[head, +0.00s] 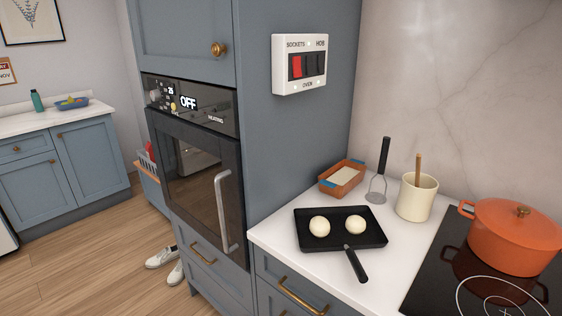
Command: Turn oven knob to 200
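The built-in oven (197,172) stands in the tall blue-grey cabinet at left centre, its door shut and its vertical handle (223,211) on the right. Its dark control panel (212,110) runs along the top. A round silver knob (154,96) sits at the panel's left end; its pointer is too small to read. The lit display (188,102) reads OFF. A small "25" shows beside the knob, and "HEATING" is printed to the right. Neither of my grippers is in view.
A white switch plate (300,64) labelled SOCKETS, HOB and OVEN has one red and two dark switches. A black pan (372,225) holding two pale balls, a loaf tin (343,179), a utensil pot (416,197) and an orange pot (514,236) crowd the right side. Shoes (162,257) lie on the floor.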

